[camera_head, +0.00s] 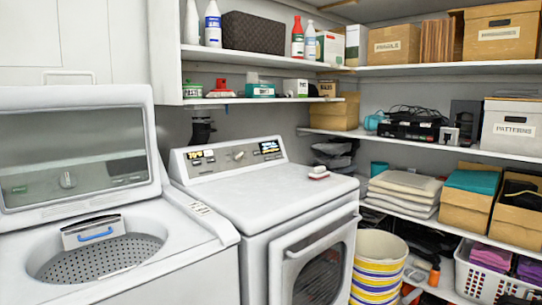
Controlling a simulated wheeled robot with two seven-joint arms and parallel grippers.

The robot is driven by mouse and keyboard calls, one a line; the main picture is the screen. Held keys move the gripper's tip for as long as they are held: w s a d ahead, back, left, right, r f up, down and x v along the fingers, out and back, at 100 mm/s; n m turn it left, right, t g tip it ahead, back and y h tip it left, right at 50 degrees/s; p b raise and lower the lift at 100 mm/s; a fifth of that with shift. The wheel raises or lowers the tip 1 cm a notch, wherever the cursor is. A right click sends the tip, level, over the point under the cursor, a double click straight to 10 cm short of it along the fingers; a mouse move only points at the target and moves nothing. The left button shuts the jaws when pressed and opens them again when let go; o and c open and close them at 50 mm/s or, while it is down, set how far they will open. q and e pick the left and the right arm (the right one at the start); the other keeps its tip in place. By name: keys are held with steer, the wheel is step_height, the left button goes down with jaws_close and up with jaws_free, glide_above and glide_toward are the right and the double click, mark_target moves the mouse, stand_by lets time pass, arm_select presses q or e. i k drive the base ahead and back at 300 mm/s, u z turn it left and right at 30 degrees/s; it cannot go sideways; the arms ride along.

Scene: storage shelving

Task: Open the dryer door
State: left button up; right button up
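The white dryer (270,210) stands in the middle of the view, with a control panel (238,156) along its back edge. Its front door (318,268) shows at the lower right of the machine and looks shut. The door has a dark window and a long light handle (322,238) near its top edge. The lower part of the door is cut off by the bottom of the picture. Neither of my grippers shows in the head view.
A top-loading washer (185,265) with its lid (75,150) raised stands left of the dryer. A striped basket (378,268) stands close to the dryer's right side. Shelves (450,148) with boxes line the back and right. A small red-and-white item (319,174) lies on the dryer top.

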mark_target(313, 263)
steer(key=z, duration=1.5)
steer(key=i, duration=1.9)
steer(key=u, duration=0.95)
steer(key=i, duration=1.05)
steer(key=u, duration=1.6)
steer(key=i, duration=0.15)
steer(key=z, duration=0.15)
